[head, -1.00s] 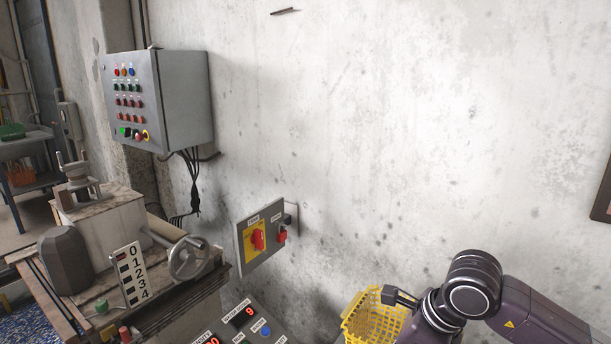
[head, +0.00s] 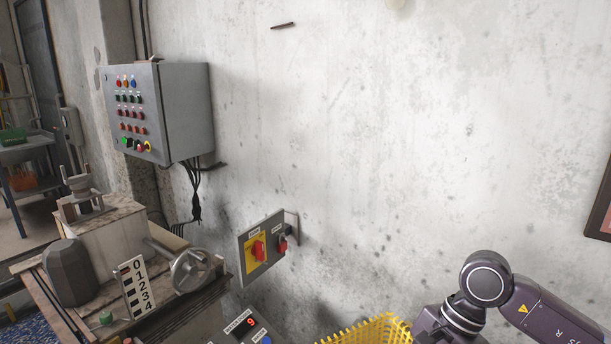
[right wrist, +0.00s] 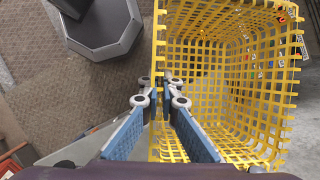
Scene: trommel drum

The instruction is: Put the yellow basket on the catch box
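The yellow basket (head: 370,332) shows at the bottom edge of the head view, with only its upper rim in frame. In the right wrist view the yellow mesh basket (right wrist: 225,85) fills the right half, and its inside looks empty. My right gripper (right wrist: 160,94) has one finger on each side of the basket's wall, with the fingertips closed in on the mesh. In the head view its fingers are out of frame below my right arm. My left gripper is not in view. I cannot make out the catch box in either view.
A switch plate (head: 262,246) and a grey button cabinet (head: 160,110) are on the wall. A bench with a handwheel (head: 192,272) stands at left. The wall at right is mostly bare.

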